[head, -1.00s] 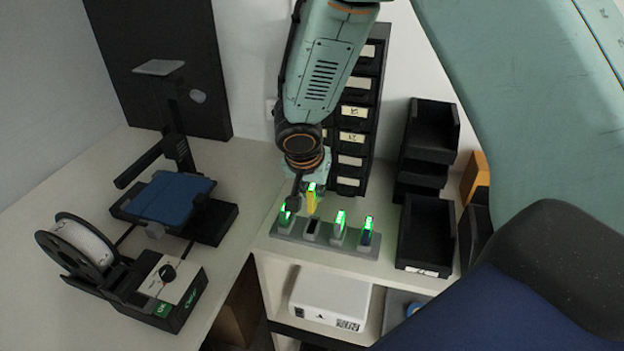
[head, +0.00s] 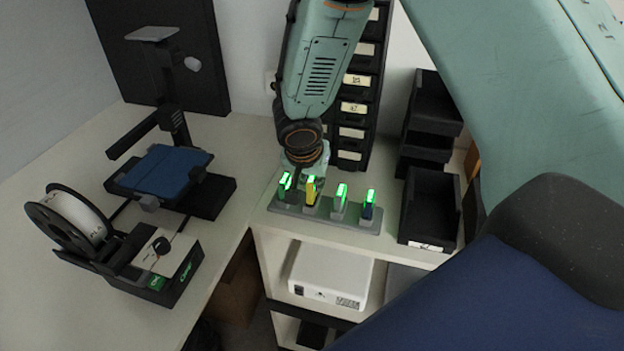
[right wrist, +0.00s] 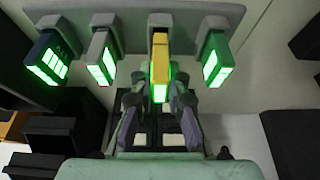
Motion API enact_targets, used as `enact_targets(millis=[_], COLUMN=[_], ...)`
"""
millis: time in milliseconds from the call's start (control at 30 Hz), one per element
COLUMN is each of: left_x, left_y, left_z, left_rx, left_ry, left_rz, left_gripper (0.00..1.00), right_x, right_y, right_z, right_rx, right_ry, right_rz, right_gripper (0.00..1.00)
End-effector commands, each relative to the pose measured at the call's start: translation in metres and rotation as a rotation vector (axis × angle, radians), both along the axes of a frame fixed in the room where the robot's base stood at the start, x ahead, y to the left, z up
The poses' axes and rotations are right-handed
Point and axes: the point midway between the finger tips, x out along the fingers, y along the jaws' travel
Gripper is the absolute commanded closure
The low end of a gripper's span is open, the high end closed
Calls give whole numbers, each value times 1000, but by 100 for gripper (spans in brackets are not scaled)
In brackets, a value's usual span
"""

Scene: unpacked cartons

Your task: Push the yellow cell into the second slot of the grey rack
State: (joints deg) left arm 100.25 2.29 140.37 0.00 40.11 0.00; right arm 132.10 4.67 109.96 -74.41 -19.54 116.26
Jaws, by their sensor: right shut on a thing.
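The yellow cell (head: 311,192) stands at the second slot from the left of the grey rack (head: 346,222) in the head view. Its green-lit end points up. In the right wrist view the yellow cell (right wrist: 160,55) lines up with a rack socket and its lower end appears to be inside it; the exact depth is hard to tell. My right gripper (right wrist: 160,100) is shut on the yellow cell, with a finger on each side. In the head view the right gripper (head: 303,176) is partly hidden behind the cells. My left gripper is not in view.
Other green-lit cells stand in the rack: one left of the yellow cell (head: 285,185), a grey one (head: 339,202) and a dark blue one (head: 368,207) to its right. Black bins (head: 430,210) stand right of the rack. A printer-like machine (head: 150,200) is left.

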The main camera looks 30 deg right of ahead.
Motion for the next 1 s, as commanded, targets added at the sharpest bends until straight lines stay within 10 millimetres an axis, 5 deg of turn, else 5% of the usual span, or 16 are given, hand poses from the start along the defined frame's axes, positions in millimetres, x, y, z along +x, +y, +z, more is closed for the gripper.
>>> enact_targets(millis=[1000], left_x=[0], left_y=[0], left_z=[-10], left_rx=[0], left_ry=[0], left_rz=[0], left_gripper=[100], right_x=[0], right_y=[-1], right_z=[-1], right_rx=[0], right_ry=[0], right_rz=[-1], right_gripper=[100])
